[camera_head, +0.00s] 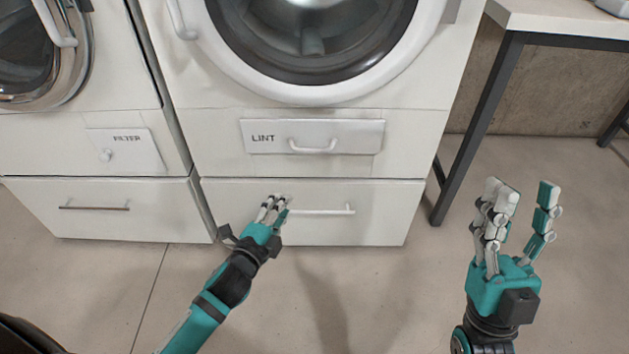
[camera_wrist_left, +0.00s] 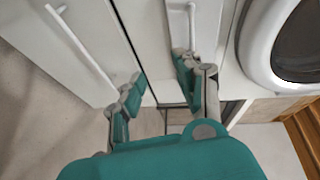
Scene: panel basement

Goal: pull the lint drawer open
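The lint drawer (camera_head: 357,128) is a white panel marked LINT, under the round door of the right machine. It looks closed. Its white bar handle (camera_head: 312,147) is at its middle; a white handle (camera_wrist_left: 192,22) that appears to be the same one is at the top of the left wrist view. My left gripper (camera_head: 273,205) is below the lint drawer, in front of the lower white drawer (camera_head: 385,222). Its fingers (camera_wrist_left: 163,88) are apart with nothing between them, and not on the lint handle. My right gripper (camera_head: 518,205) is open and empty at the right, over the floor.
The lower drawer has its own long handle (camera_head: 322,212), just right of my left gripper. A FILTER panel (camera_head: 125,150) with a knob is on the left machine. A table with a dark leg (camera_head: 475,130) stands at the right. The floor in front is clear.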

